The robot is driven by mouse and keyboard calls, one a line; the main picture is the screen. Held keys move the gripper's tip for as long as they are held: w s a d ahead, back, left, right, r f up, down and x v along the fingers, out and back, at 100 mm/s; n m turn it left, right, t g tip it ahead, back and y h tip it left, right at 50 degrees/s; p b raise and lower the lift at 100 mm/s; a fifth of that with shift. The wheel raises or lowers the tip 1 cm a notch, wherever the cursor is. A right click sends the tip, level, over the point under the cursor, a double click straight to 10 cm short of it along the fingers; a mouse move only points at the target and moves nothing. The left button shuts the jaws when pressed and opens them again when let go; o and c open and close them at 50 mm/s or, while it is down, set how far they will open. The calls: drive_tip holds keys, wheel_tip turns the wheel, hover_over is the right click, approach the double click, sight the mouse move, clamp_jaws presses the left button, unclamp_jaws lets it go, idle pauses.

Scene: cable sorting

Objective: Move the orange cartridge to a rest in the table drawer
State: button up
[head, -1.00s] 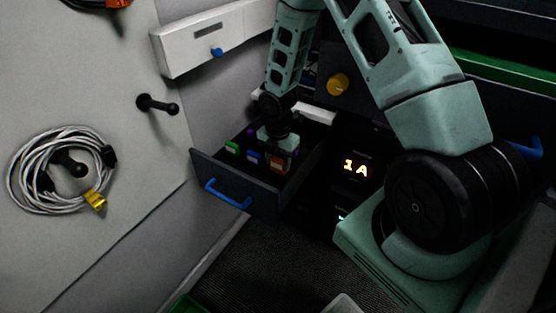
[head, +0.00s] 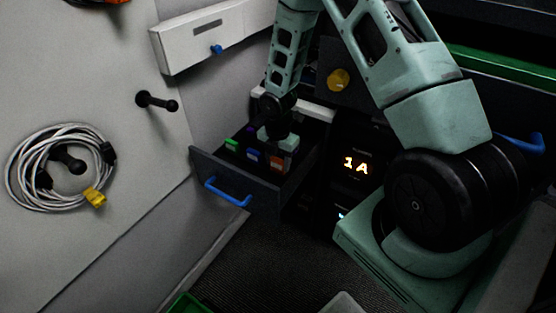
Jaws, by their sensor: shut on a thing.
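The table drawer (head: 236,174) is pulled open, with a dark front and a blue handle. My gripper (head: 279,157) reaches down into its right part from above. It is shut on the orange cartridge (head: 277,163), whose orange face shows just below the jaws. The cartridge is inside the drawer walls or just over them. Whether its underside touches the drawer floor is hidden by the drawer front.
A green cartridge (head: 231,145) and a blue cartridge (head: 252,155) stand in the drawer left of the orange one. A display (head: 357,164) reading "1A" is to the right. A coiled cable (head: 55,170) hangs on the left wall beside an empty peg (head: 157,101).

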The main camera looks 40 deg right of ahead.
drive_tip(key=shift+f, duration=0.4)
idle(0.6)
drive_tip(key=o, duration=1.5)
drive_tip(key=shift+r, duration=0.1)
drive_tip(key=shift+r+p, duration=3.25)
drive_tip(key=shift+r, duration=0.2)
